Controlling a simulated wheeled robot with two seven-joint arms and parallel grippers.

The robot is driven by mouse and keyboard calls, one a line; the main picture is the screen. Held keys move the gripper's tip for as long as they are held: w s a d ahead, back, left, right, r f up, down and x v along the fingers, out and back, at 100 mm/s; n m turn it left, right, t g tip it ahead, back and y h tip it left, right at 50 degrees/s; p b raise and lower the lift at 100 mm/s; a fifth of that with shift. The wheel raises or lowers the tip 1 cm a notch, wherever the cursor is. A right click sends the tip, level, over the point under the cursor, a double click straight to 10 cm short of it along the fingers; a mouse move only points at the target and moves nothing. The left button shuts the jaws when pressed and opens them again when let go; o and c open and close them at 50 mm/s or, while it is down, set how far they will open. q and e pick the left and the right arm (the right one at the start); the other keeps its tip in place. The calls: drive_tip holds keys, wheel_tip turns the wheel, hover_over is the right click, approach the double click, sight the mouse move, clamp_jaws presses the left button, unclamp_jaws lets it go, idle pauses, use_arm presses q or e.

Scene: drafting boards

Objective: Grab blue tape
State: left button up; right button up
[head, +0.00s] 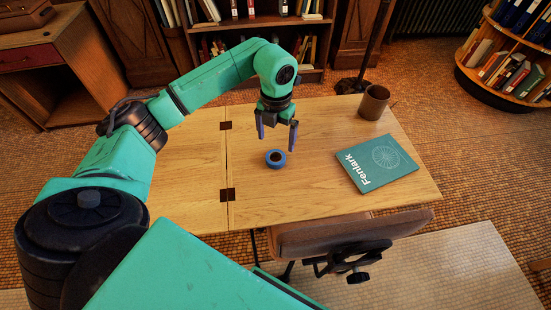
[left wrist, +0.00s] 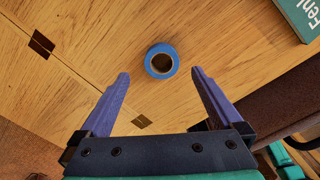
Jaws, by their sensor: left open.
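A roll of blue tape (head: 275,158) lies flat on the wooden table, with a dark hole in its middle. My left gripper (head: 277,138) is open and empty above the table, just over and behind the tape in the head view. In the left wrist view the blue tape (left wrist: 161,61) lies beyond the two purple fingers of the left gripper (left wrist: 160,75), roughly centred between their tips. The fingers do not touch it. My right gripper is not in view.
A green book (head: 377,163) lies on the table to the right of the tape. A brown cup (head: 374,102) stands at the back right. A chair (head: 345,235) is at the table's front edge. The table (head: 190,190) is clear around the tape.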

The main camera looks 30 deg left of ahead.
sight(276, 153)
use_arm(q)
drive_tip(key=f, duration=0.3)
drive_tip(key=f+p, duration=0.1)
drive_tip(key=f, duration=0.2)
drive_tip(key=shift+s+d+f, duration=0.1)
drive_tip(key=shift+s+f, duration=0.1)
drive_tip(key=shift+f, duration=0.1)
drive_tip(key=c, duration=1.3)
drive_tip(key=shift+r, duration=0.1)
